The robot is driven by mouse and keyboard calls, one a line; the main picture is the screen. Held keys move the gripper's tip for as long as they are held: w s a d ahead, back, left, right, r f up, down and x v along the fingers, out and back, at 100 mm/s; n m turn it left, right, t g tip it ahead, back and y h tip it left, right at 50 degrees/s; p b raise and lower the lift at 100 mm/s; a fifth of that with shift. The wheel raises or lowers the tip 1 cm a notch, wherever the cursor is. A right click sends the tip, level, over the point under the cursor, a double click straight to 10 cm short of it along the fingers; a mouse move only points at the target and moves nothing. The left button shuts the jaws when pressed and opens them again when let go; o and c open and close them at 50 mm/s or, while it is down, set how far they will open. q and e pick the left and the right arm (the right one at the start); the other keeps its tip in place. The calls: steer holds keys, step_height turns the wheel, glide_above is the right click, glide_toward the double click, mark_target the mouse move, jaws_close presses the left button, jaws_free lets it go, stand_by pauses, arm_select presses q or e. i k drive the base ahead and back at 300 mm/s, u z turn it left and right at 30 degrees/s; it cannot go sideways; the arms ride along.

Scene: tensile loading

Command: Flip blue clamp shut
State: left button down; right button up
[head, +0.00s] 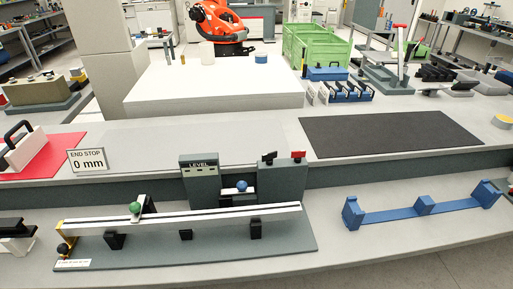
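No part of my left or right gripper shows in the head view. A blue ball knob (242,185) sits at the back of a long white rail (185,215), just right of the grey block marked LEVEL (200,180). A lever with a green ball knob (134,208) stands raised over the left part of the rail. I cannot tell whether the blue knob's lever is up or down. A blue bar fixture (424,206) with several upright blocks lies on the right of the bench. Which blue part is the clamp is not clear from this view.
The rail stands on a dark grey plate (285,248). A black mat (390,132) lies empty behind the blue fixture. Bench between plate and blue fixture is clear.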

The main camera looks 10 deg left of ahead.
mark_target(242, 188)
steer(key=u, duration=1.75)
steer(key=k, duration=0.8)
steer(key=z, duration=1.65)
steer(key=i, duration=0.5)
